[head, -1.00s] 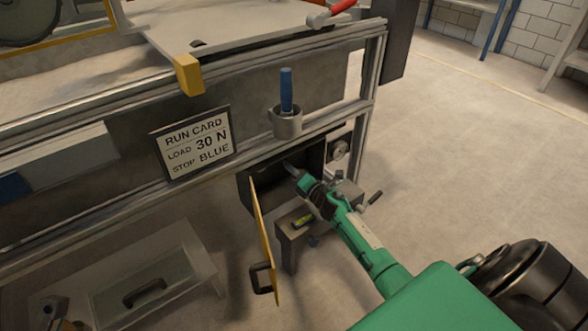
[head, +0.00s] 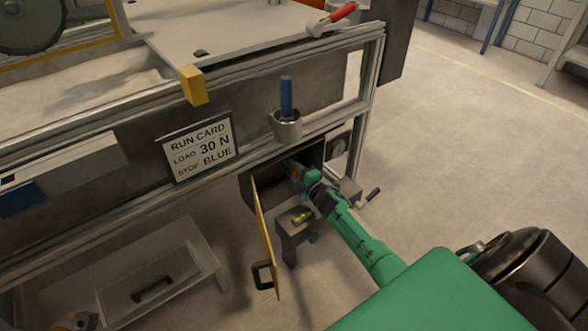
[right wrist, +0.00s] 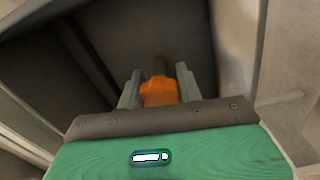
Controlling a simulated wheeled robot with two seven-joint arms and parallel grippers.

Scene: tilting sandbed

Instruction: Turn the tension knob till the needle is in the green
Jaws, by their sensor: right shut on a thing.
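The orange knob (right wrist: 158,93) sits inside the dark open box (right wrist: 150,45) in the right wrist view, between the two grey fingers of my right gripper (right wrist: 160,88). The gripper is shut on it. In the head view my right gripper (head: 296,172) reaches into the box (head: 262,189) under the bench frame, and the knob is mostly hidden there. A round dial (head: 338,147) is beside the box, too small and dark to read its needle or any green band. My left gripper is not in view.
The yellow-edged door (head: 264,235) of the box hangs open left of my right arm. A run card (head: 199,147) reads load 30 N, stop blue. A cup with a blue-handled tool (head: 287,97) stands above the box. A small stand with a level (head: 301,216) is below my arm.

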